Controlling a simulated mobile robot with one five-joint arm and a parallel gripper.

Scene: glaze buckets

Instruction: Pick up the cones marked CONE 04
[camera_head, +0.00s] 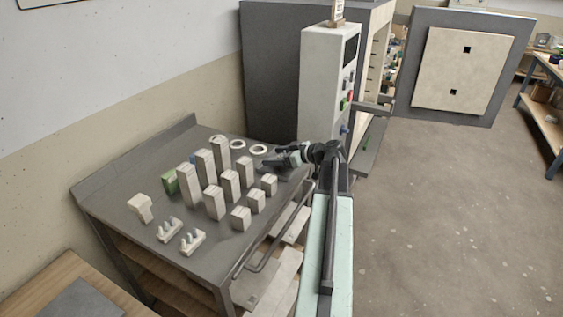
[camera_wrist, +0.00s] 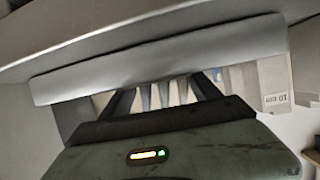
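Two small pale cone packs, the left one (camera_head: 168,231) and the right one (camera_head: 192,241), stand on the near part of the grey table in the head view. Each has several short upright cones; no marking is readable there. My gripper (camera_head: 284,160) is low over the table's far right end, well apart from these packs. In the wrist view, dark finger-like parts flank several thin pale upright shapes (camera_wrist: 163,94) below a wide grey bar (camera_wrist: 160,58). I cannot tell whether these are held or whether the fingers are closed.
Several pale block posts (camera_head: 214,202) and a green box (camera_head: 170,182) crowd the table (camera_head: 133,236). White rings (camera_head: 259,149) lie at the back. A control cabinet (camera_head: 325,85) stands beyond my arm. A pale labelled object (camera_wrist: 275,88) shows at the wrist view's right.

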